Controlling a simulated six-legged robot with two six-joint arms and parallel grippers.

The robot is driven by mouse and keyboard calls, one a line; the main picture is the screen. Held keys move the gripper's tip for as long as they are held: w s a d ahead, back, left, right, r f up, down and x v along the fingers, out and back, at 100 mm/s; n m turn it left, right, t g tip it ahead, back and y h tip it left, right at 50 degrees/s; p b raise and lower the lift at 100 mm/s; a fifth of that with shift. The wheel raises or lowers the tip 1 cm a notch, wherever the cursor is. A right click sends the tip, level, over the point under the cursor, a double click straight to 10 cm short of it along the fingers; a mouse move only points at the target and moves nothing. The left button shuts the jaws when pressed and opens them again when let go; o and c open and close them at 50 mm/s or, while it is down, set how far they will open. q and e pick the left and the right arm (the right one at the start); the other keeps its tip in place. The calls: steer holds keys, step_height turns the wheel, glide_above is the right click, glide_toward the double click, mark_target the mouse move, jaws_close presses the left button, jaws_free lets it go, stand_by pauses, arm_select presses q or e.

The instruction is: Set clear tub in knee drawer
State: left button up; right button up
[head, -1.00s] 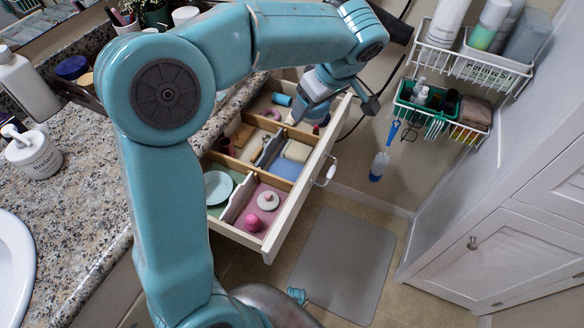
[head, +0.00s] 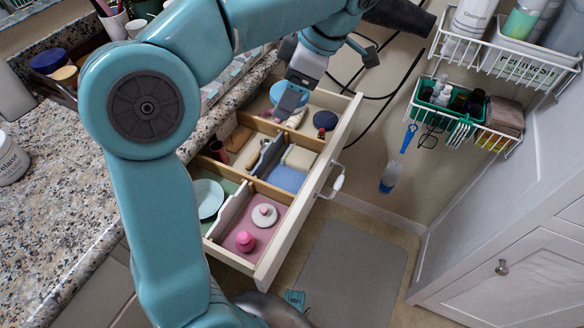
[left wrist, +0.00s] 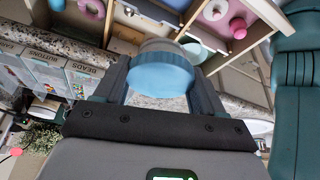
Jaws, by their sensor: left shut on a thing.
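The clear tub with a blue lid (left wrist: 160,76) is between the fingers of my left gripper (head: 292,102). In the left wrist view its blue lid faces the camera and its pale body shows beyond. In the head view its blue edge (head: 277,91) shows beside the fingers, over the far end of the open drawer (head: 305,205). I cannot tell whether the tub touches the drawer floor. The drawer is split into several compartments holding small items. My right gripper is not in view.
A granite counter (head: 62,205) lies left. Wire baskets (head: 465,118) hang right; a grey mat (head: 352,275) lies on the floor.

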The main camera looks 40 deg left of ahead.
arm_select(q)
step_height(320, 180, down, 20)
steer(key=b, duration=0.7)
steer(key=shift+r+b, duration=0.25)
steer(key=shift+b, duration=0.15)
steer(key=shift+s+r, duration=0.1)
steer(key=shift+r, duration=0.05)
steer(key=o, duration=1.1)
steer(key=p+v, duration=0.6)
steer(key=v, duration=0.6)
